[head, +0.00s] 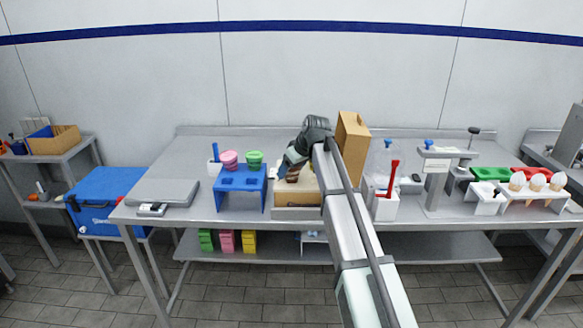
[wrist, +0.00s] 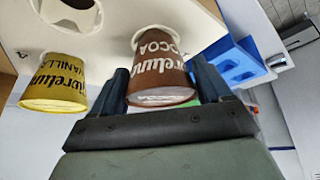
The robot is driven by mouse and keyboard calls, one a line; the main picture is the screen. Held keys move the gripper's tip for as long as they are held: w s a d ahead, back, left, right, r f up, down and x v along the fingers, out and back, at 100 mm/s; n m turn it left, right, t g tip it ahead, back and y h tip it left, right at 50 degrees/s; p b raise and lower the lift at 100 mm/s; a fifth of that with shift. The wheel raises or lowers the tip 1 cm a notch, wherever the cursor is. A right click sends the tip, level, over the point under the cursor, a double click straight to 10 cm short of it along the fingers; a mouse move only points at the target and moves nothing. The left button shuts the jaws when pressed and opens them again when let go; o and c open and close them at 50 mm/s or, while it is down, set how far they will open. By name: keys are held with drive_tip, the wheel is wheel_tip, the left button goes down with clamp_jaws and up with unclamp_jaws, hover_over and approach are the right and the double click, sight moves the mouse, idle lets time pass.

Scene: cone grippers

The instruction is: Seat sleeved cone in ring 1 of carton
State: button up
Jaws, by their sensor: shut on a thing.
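The brown sleeved cone (wrist: 162,72), lettered COCOA, is between the two dark fingers of my gripper (wrist: 163,84) in the wrist view. Its narrow end is at a round ring in the carton's pale panel (wrist: 112,38); how deep it sits I cannot tell. In the head view the brown cone (head: 292,175) is partly hidden by my gripper (head: 288,163), just above the open carton (head: 298,199). A yellow sleeved cone (wrist: 58,82), lettered VANILLA, stands in the panel to the left in the wrist view. Ring numbers are not readable.
A blue stand (head: 240,182) is left of the carton, with pink (head: 229,160) and green (head: 254,159) cups behind it. A tall cardboard piece (head: 352,140) rises at the carton's right. A white holder with cones (head: 537,192) is far right.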

drive_tip(key=shift+f, duration=0.1)
drive_tip(key=o, duration=1)
drive_tip(key=shift+o, duration=0.2)
drive_tip(key=v, duration=1.3)
drive_tip(key=shift+d+r, duration=0.15)
drive_tip(key=shift+r, duration=0.2)
drive_tip(key=shift+s, duration=0.1)
